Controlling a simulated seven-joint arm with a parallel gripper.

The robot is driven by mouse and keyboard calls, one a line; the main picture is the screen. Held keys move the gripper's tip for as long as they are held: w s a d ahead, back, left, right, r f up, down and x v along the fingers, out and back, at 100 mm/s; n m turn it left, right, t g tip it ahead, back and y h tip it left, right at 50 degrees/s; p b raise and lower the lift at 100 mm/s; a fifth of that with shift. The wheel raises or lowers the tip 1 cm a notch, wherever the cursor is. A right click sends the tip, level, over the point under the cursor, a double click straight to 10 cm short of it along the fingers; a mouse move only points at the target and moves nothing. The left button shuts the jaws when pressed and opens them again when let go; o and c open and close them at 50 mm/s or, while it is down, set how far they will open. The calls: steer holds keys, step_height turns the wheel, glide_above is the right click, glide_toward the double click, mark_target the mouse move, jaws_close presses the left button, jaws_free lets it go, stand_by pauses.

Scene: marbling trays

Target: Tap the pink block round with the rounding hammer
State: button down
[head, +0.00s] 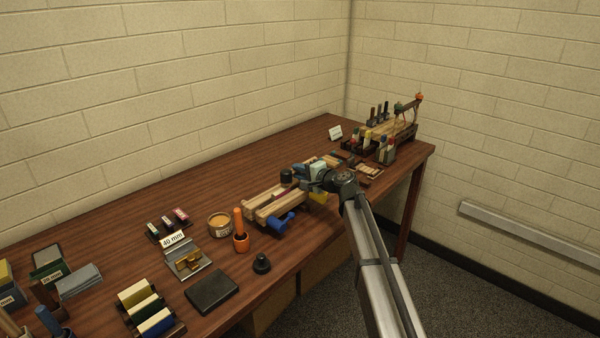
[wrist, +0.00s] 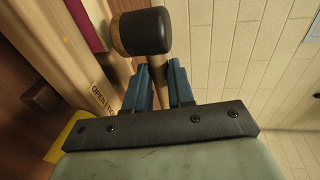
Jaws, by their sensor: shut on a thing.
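My gripper (head: 305,174) is shut on the handle of the rounding hammer, between its two blue fingers (wrist: 159,75). The hammer has a thick black head (wrist: 146,31) with a tan band at one end and a pale wooden handle; its dark head also shows in the head view (head: 287,176). The pink block (wrist: 87,22) shows partly at the upper left of the wrist view, between pale wooden bars (wrist: 50,42). The hammer head is beside it; I cannot tell whether they touch. In the head view my gripper covers part of the wooden clamp (head: 262,207).
A blue knob (head: 283,222) sticks out at the clamp's front. Left of it stand an orange-handled tool (head: 240,238), a round tin (head: 219,225) and a black knob (head: 262,264). A dark slab (head: 212,291) lies near the front edge. A crowded rack (head: 390,132) stands far right.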

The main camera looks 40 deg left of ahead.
steer(key=shift+f, duration=0.65)
stand_by(0.3)
steer(key=shift+r, duration=0.1)
steer(key=shift+r, duration=0.5)
steer(key=shift+f, duration=0.5)
stand_by(0.8)
step_height(320, 180, up, 5)
steer(key=shift+r, duration=0.1)
stand_by(0.8)
